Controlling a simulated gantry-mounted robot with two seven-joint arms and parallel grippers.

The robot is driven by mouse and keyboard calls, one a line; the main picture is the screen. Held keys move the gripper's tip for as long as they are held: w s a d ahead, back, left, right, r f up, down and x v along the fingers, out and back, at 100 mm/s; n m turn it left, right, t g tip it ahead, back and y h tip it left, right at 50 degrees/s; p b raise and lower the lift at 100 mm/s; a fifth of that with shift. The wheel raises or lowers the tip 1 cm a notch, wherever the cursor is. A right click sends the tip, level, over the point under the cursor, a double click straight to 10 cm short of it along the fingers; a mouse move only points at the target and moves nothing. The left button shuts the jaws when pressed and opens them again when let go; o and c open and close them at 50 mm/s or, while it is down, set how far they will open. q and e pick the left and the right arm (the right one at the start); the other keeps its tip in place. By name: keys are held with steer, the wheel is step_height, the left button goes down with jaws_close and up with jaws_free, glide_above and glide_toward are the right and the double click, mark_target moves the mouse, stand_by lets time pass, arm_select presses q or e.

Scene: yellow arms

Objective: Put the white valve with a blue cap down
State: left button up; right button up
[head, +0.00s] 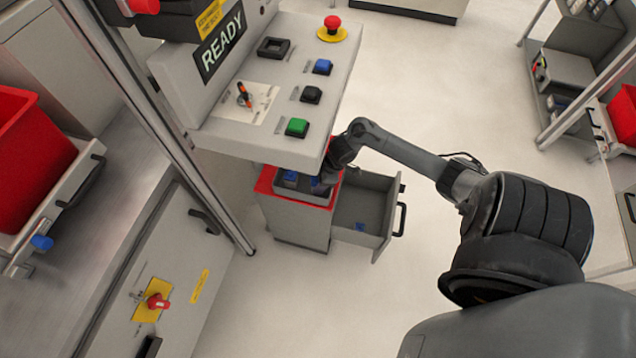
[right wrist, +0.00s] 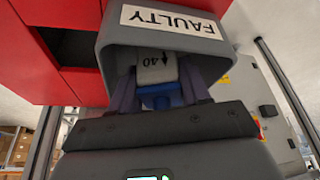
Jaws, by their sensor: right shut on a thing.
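My right gripper (head: 322,184) reaches down to the grey tray area on the red-topped cabinet, below the control panel. In the right wrist view its fingers (right wrist: 160,88) are shut on the white valve (right wrist: 156,68), marked "40" with an arrow. The valve's blue cap (right wrist: 161,96) lies toward the palm. Whether the valve touches the bin I cannot tell. In the head view the held valve is mostly hidden by the gripper. My left gripper is not in view.
The cabinet's red top edge (head: 265,181) surrounds the grey tray, where a blue-capped item (head: 290,176) lies. An open drawer (head: 378,211) beside it holds a blue item (head: 360,227). The control panel (head: 262,110) overhangs closely.

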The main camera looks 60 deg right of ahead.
steer(key=shift+f, duration=0.1)
steer(key=o, duration=0.8)
steer(key=p+v, duration=0.5)
steer(key=v, duration=0.6)
steer(key=a+t+h, duration=0.2)
steer(key=a, duration=1.2)
steer(key=s+a+r+m, duration=0.1)
steer(key=s+a+r, duration=0.1)
steer(key=a+r, duration=0.1)
steer(key=s+a+r+m+g, duration=0.1)
steer(key=s+a+r+m, duration=0.1)
steer(key=a, duration=0.4)
steer(key=s+a+r+m+g, duration=0.1)
steer(key=s+a+r, duration=0.3)
steer(key=a+r, duration=0.1)
steer(key=shift+r+m, duration=0.1)
steer(key=shift+m, duration=0.3)
